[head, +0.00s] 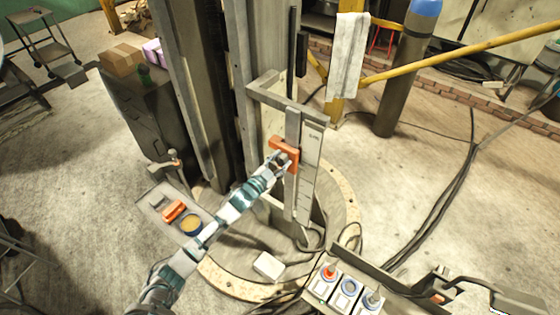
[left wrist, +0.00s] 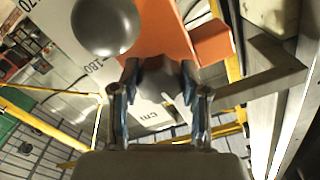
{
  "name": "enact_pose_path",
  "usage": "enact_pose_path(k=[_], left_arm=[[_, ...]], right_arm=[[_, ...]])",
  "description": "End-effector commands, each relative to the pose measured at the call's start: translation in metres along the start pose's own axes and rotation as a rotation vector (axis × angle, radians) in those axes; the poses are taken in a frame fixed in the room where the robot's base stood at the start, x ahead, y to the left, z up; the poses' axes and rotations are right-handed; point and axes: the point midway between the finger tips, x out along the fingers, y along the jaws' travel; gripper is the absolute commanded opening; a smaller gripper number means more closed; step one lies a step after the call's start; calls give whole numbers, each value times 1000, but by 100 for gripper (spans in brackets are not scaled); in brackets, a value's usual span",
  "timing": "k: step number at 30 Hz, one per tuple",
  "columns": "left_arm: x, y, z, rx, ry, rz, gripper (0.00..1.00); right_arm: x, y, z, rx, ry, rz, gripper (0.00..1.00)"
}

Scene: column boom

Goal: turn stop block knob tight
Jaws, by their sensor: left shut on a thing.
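The orange stop block (head: 289,147) sits on an upright slotted rail beside a pale scale plate (head: 309,165). My left gripper (head: 277,160) reaches its front face from the lower left. In the left wrist view the orange block (left wrist: 165,32) fills the upper middle. A dark grey knob (left wrist: 158,83) sits between the two fingers, and my left gripper (left wrist: 157,100) is shut on it. A round grey ball (left wrist: 105,27) shows beside the block. The knob is mostly hidden by the gripper in the head view. My right gripper is not seen.
A tray (head: 152,198) with an orange piece (head: 173,211) and a round tin (head: 191,225) lies left of my arm. A control box (head: 345,291) with several knobs stands at the bottom. A blue-topped cylinder (head: 403,75) stands at the back right.

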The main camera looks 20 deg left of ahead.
Motion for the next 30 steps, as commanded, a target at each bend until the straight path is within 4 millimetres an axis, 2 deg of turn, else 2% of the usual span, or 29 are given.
enact_pose_path(k=[9, 10, 12, 13, 23, 26, 30], left_arm=[[0, 1, 1, 1, -3, 1, 10], [0, 1, 1, 0, -3, 1, 49], [0, 1, 1, 0, -2, 1, 67], [0, 1, 1, 0, -2, 1, 70], [-2, 0, 1, 0, -1, 1, 70], [-12, 0, 2, 0, -1, 0, 70], [-40, 1, 3, 2, -3, 2, 70]], right_arm=[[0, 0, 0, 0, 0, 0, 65], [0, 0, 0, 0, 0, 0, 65], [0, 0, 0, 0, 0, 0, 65], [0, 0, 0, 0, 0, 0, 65], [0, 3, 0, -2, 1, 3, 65], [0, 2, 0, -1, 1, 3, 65], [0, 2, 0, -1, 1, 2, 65]])
